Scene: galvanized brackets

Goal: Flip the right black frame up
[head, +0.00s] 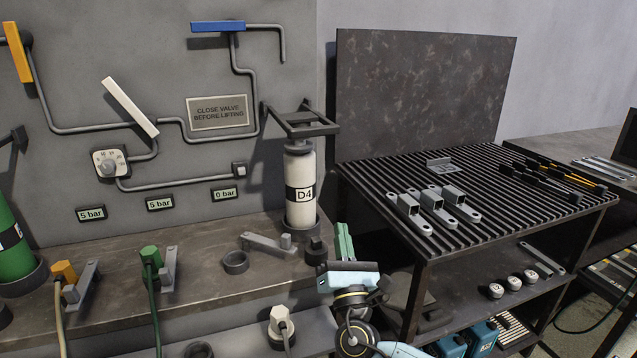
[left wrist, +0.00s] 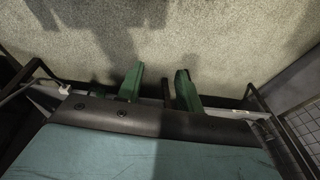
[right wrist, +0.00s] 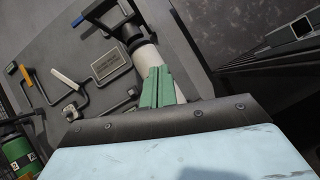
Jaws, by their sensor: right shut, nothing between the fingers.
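The right black frame (head: 300,122) sits roughly level over the top of the white D4 cylinder (head: 300,190), against the grey wall panel. In the right wrist view the frame (right wrist: 122,24) shows at the top, partly cut off, above the cylinder (right wrist: 147,56). My right gripper (head: 344,240) is shut and empty, its green fingers pointing up, lower and to the right of the cylinder in the head view. Its fingers (right wrist: 158,86) overlap the cylinder in the right wrist view; I see no contact with the frame. My left gripper (left wrist: 158,84) is open and empty over a pale floor, outside the head view.
A blue valve handle (head: 218,27) and pipes are on the wall left of and above the frame. A slatted black table (head: 470,210) with metal brackets stands to the right. A green cylinder (head: 14,240) stands far left. The ledge (head: 210,258) holds brackets and hose connectors.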

